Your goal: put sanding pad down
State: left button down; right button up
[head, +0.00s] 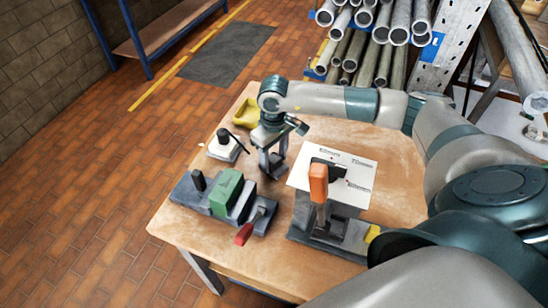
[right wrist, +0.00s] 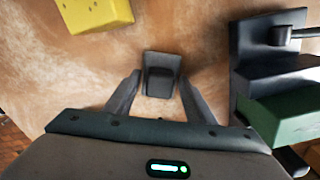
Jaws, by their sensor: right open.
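The sanding pad, a small dark grey block (right wrist: 161,74), shows between the fingertips of my right gripper (right wrist: 160,84) in the right wrist view. It appears to rest on the wooden table. My right gripper (head: 271,168) is open, with its fingers pointing down close to the table top and one on each side of the block. Whether a finger touches the block is hard to tell. In the head view the fingers largely hide the block. My left gripper is not in view.
A yellow block (head: 246,112) lies behind the right gripper. A grey fixture with a green block (head: 227,191) and red handle stands in front left. A white-based device (head: 224,147) is left. A white sheet (head: 334,177) and an orange-handled clamp (head: 318,184) are right.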

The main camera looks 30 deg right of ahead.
aim_at(274, 158)
jog(key=shift+r, duration=0.15)
jog(key=shift+r, duration=0.1)
jog(key=shift+w+r, duration=0.1)
jog(key=shift+r, duration=0.25)
notch_tip(274, 158, up, 11)
jog(key=b, duration=0.4)
jog(key=shift+b, duration=0.35)
